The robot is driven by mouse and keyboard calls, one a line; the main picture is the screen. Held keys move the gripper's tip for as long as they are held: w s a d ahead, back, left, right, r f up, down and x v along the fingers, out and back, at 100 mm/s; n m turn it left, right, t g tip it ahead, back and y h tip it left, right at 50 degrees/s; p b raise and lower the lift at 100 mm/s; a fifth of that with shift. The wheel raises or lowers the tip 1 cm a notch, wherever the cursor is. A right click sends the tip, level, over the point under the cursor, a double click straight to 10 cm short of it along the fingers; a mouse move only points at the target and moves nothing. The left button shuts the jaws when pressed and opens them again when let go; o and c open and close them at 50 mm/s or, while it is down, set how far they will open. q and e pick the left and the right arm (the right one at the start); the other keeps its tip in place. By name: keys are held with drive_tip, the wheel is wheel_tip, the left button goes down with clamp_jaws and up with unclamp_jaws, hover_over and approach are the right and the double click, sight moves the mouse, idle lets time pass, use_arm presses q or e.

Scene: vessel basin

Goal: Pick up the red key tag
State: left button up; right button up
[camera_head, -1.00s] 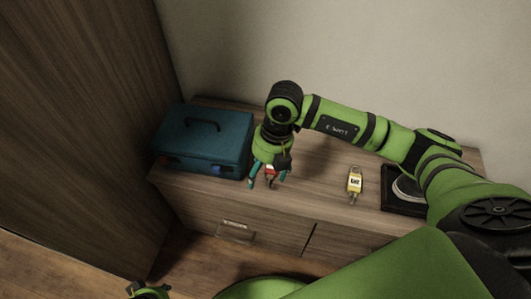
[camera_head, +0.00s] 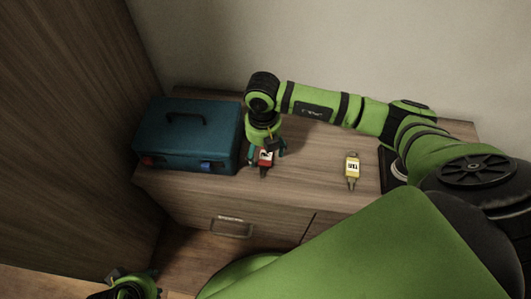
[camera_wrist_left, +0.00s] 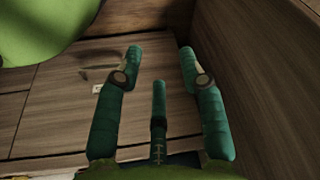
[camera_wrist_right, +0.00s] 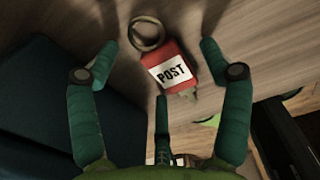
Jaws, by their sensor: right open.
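The red key tag (camera_head: 266,157) lies on the wooden cabinet top, right of the blue case. In the right wrist view the red tag (camera_wrist_right: 172,75) has a white label reading POST, with a metal ring at its upper left and a key at its lower end. My right gripper (camera_head: 267,152) is above the tag and partly hides it in the head view. Its fingers (camera_wrist_right: 160,48) are open on either side of the tag, with nothing between them gripped. My left gripper (camera_wrist_left: 160,52) is low at the left, open and empty, facing the cabinet front and floor.
A blue case (camera_head: 190,138) with a handle stands close left of my right gripper. A yellow key tag (camera_head: 352,168) lies further right. A dark tray (camera_head: 392,170) is partly hidden by my arm. The wood between the two tags is clear.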

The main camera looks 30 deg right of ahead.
sight(264, 152)
drive_tip(key=c, duration=1.2)
drive_tip(key=shift+r, duration=0.1)
drive_tip(key=shift+r, duration=0.3)
wheel_tip(264, 152, up, 4)
drive_tip(key=shift+s+p, duration=0.1)
drive_tip(key=shift+p, duration=0.6)
use_arm(q)
wheel_tip(264, 152, down, 8)
drive_tip(key=s+p, duration=0.1)
drive_tip(key=p, duration=0.1)
drive_tip(key=shift+f+g, duration=0.2)
drive_tip(key=shift+g, duration=0.1)
use_arm(e)
drive_tip(key=s+r, duration=0.2)
drive_tip(key=s, duration=0.1)
drive_tip(key=s+d+r, duration=0.1)
drive_tip(key=s+r, duration=0.1)
drive_tip(key=s, duration=0.2)
drive_tip(key=s+r, duration=0.2)
drive_tip(key=s, duration=0.2)
drive_tip(key=shift+s+d+r, duration=0.15)
drive_tip(key=shift+d, duration=0.15)
